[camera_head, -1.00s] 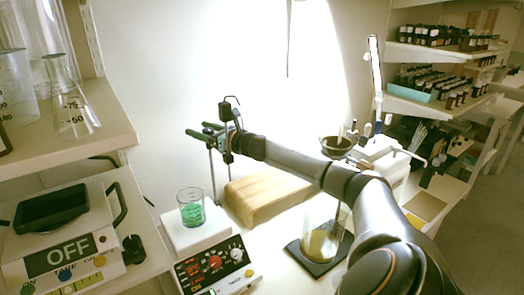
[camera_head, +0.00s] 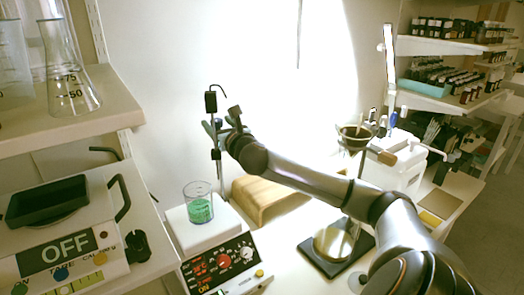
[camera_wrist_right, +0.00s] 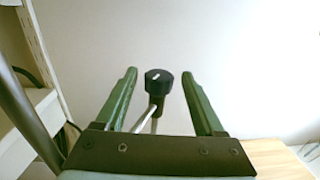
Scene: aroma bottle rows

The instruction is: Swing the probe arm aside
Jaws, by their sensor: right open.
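The hotplate stirrer (camera_head: 222,258) stands at the lower centre-left with a beaker of green liquid (camera_head: 201,205) on its white top. A thin metal stand rod (camera_head: 216,165) rises behind the beaker. A black piece with a hooked wire (camera_head: 210,102) shows at its upper end. My right gripper (camera_head: 221,121) is at the upper part of this rod and partly covers it. In the right wrist view its two green fingers (camera_wrist_right: 160,92) are apart. A black knob (camera_wrist_right: 158,82) on a metal rod (camera_wrist_right: 151,118) shows between them, with gaps on both sides. My left gripper is out of view.
A wooden block (camera_head: 265,200) lies behind the stirrer. A stand with a dark bowl (camera_head: 355,137) and a flask (camera_head: 333,242) is to the right, close to my right arm. A shelf with glassware (camera_head: 72,95) and a balance (camera_head: 70,245) are at left.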

